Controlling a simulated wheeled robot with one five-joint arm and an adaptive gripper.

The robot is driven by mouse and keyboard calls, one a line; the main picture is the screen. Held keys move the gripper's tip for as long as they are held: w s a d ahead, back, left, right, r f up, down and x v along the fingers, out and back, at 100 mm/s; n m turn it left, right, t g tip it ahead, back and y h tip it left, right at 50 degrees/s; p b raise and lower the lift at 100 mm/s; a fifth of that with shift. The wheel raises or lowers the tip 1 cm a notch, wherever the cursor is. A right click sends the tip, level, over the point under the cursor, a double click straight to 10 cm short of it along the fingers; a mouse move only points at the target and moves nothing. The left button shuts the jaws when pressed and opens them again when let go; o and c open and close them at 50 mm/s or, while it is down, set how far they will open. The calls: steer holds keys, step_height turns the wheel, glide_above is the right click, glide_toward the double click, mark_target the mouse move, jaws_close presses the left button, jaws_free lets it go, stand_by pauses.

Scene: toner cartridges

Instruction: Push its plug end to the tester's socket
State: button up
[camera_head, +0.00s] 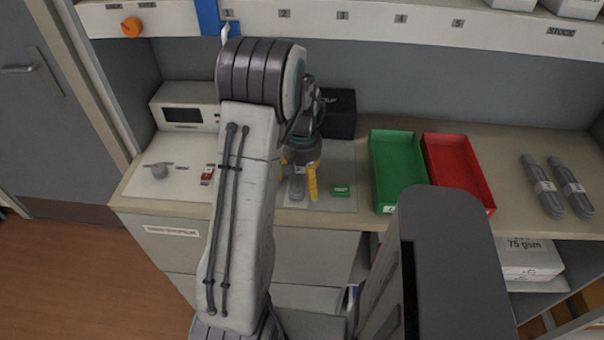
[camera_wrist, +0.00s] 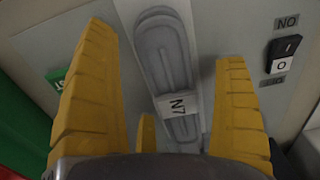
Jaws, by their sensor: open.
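My gripper (camera_head: 299,180) is low over the tester's pale bench plate, its yellow fingers apart. In the wrist view my gripper (camera_wrist: 185,110) is open. A grey toner cartridge (camera_wrist: 165,55) with a white label (camera_wrist: 178,104) lies between and beyond the fingers, on a pale strip, with gaps on both sides. The cartridge also shows small in the head view (camera_head: 297,187), partly hidden by my gripper. The tester (camera_head: 186,114), a white box with a dark screen, stands at the back left. I cannot make out its socket or the cartridge's plug.
A black box (camera_head: 338,114) stands behind my gripper. A green tag (camera_head: 341,190) lies to its right, and a rocker switch (camera_head: 207,175) is to its left. A green tray (camera_head: 384,199) and a red tray (camera_head: 480,192) stand further right, then two grey cartridges (camera_head: 542,187).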

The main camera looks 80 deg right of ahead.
steer(key=c, duration=1.4)
steer(key=shift+o, duration=0.2)
steer(key=shift+w+d, duration=0.1)
steer(key=shift+d, duration=0.6)
